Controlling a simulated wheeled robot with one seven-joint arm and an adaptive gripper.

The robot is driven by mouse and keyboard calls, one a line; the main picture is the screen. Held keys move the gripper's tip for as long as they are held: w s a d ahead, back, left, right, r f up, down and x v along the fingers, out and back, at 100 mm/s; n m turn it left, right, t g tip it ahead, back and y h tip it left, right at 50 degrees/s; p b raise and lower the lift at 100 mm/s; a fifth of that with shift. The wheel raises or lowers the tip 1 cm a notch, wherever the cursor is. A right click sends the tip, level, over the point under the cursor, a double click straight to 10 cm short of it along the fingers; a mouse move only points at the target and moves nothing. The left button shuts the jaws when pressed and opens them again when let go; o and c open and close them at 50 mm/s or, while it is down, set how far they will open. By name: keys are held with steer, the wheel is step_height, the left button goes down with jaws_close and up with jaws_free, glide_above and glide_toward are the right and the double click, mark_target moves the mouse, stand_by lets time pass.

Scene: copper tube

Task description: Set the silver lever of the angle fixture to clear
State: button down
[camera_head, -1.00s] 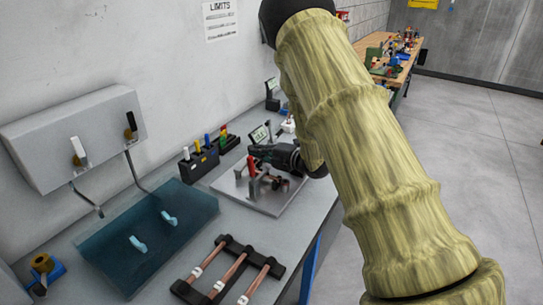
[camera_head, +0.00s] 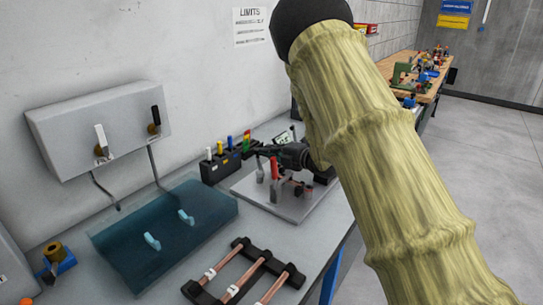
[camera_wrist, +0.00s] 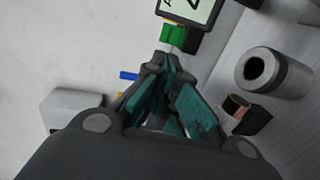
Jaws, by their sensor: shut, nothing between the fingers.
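The angle fixture is a pale metal plate (camera_head: 290,207) on the bench in the head view, with a red-handled part (camera_head: 275,169) and small dark and metal parts. A slim grey upright piece (camera_head: 260,170) at its left may be the silver lever; its setting is too small to read. My gripper (camera_head: 256,151) is above the fixture's far left side, partly covering it. In the wrist view my gripper (camera_wrist: 165,66) has its teal-padded fingers closed together at the tips, with nothing between them. A hollow metal cylinder (camera_wrist: 275,72) and a copper-ended dark block (camera_wrist: 246,114) lie right of the fingers.
A display with a green part (camera_wrist: 178,36) is just beyond the fingertips in the wrist view. A black holder with coloured pens (camera_head: 222,163) stands left of the fixture. A blue tray (camera_head: 165,235) and a rack of copper tubes (camera_head: 243,273) are nearer. A two-lever box (camera_head: 98,130) is on the wall.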

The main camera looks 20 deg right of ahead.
steer(key=shift+w+a, duration=0.1)
steer(key=shift+a, duration=0.05)
stand_by(0.4)
steer(key=v, duration=1.2)
steer(key=shift+r, duration=0.1)
stand_by(0.3)
